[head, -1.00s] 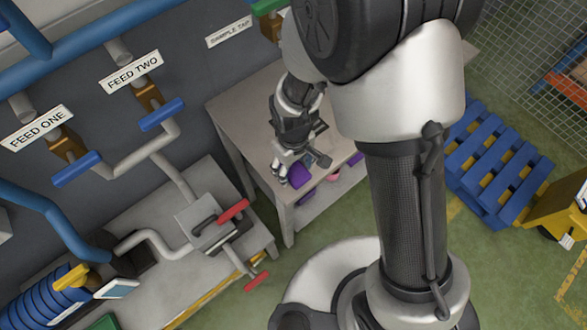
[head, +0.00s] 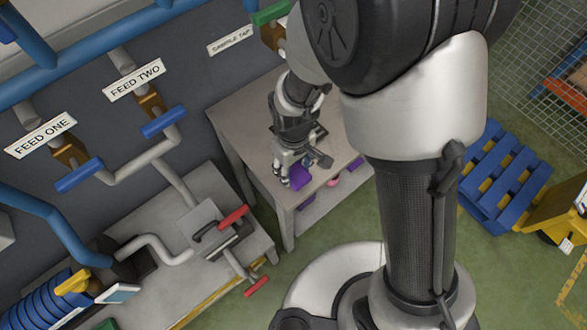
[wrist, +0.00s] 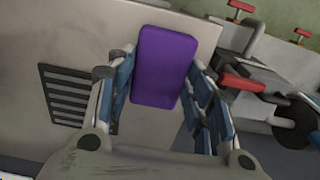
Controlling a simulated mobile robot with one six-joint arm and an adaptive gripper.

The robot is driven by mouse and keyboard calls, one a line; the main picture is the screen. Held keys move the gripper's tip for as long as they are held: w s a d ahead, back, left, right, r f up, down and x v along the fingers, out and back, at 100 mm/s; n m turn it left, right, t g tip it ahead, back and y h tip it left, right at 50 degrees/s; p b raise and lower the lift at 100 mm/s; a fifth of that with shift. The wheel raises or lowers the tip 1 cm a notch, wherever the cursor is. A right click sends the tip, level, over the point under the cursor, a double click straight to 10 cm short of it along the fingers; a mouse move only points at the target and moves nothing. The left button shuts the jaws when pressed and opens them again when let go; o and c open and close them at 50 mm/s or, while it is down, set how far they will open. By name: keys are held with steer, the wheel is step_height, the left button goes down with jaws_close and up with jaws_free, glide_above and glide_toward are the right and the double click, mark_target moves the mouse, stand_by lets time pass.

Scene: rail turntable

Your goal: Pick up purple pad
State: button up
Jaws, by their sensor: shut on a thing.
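The purple pad (wrist: 165,65) is a rounded rectangular block, seen between the blue-lined fingers of my gripper (wrist: 160,85) in the wrist view. My gripper is shut on it, with one finger at each side. In the head view the pad (head: 300,177) shows as a small purple patch beside the fingers of my gripper (head: 291,171), over the near part of the grey table (head: 240,118). The fingers partly cover it there. I cannot tell whether the pad still touches the table top.
A dark slotted grille (wrist: 68,95) is at the left in the wrist view. Pink and purple things (head: 333,182) sit below the table top. A bench with a red-handled valve (head: 233,216) stands left of the table. A blue pallet (head: 505,170) lies on the floor at right.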

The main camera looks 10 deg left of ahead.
mark_target(294, 170)
step_height(294, 170, up, 17)
steer(key=p, duration=0.4)
